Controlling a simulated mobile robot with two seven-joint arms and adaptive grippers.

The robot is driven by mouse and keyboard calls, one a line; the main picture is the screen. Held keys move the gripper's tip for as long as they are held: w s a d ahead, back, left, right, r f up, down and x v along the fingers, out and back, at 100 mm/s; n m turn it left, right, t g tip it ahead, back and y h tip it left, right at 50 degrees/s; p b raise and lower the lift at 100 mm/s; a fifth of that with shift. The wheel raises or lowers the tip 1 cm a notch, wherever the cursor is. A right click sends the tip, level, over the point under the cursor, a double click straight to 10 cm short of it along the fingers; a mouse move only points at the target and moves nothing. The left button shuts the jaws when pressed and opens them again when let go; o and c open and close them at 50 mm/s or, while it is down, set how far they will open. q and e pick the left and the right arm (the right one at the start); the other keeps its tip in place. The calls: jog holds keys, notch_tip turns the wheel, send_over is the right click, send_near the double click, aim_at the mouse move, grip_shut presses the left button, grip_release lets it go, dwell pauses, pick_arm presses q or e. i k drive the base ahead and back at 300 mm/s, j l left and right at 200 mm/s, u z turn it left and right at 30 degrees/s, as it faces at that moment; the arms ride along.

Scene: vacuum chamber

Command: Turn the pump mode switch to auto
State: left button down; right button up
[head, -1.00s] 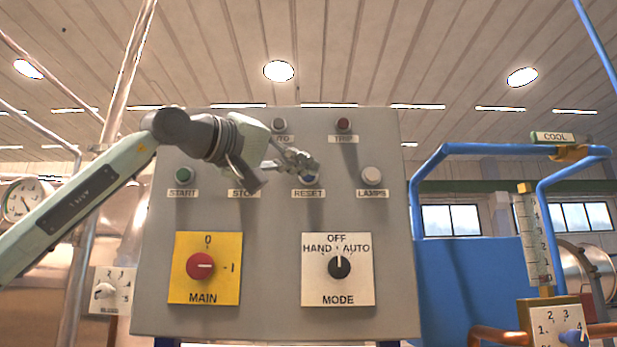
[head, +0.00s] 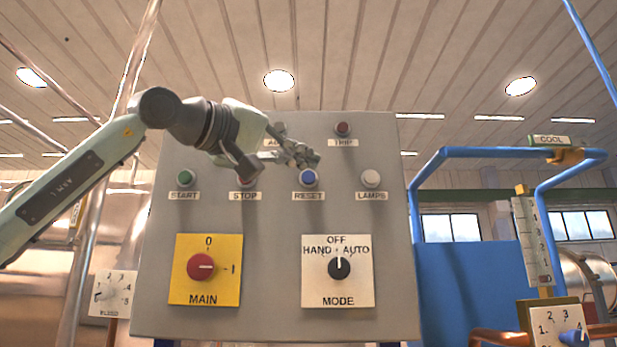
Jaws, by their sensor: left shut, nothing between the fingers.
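The mode switch (head: 339,268) is a round black knob on a white plate (head: 320,287) at the lower right of the grey panel. Its white mark points straight up, towards OFF. HAND is printed to the left of the mark and AUTO to the right. My left gripper (head: 312,160) is shut and empty. It is in front of the upper panel, just above the blue RESET button (head: 309,178) in the picture, well above the mode switch. I cannot tell its gap to the panel. My right gripper is not in view.
The grey panel (head: 270,320) also bears a red MAIN switch (head: 201,267) on a yellow plate, a green START button (head: 185,177), a white LAMPS button (head: 371,178) and a dark red TRIP lamp (head: 343,129). Blue pipes (head: 480,149) stand to the right. The space before the mode switch is clear.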

aim_at(338, 267)
jog(key=k+j, duration=0.45)
jog(key=j, duration=0.25)
jog(key=k+j, duration=0.25)
jog(key=j, duration=0.15)
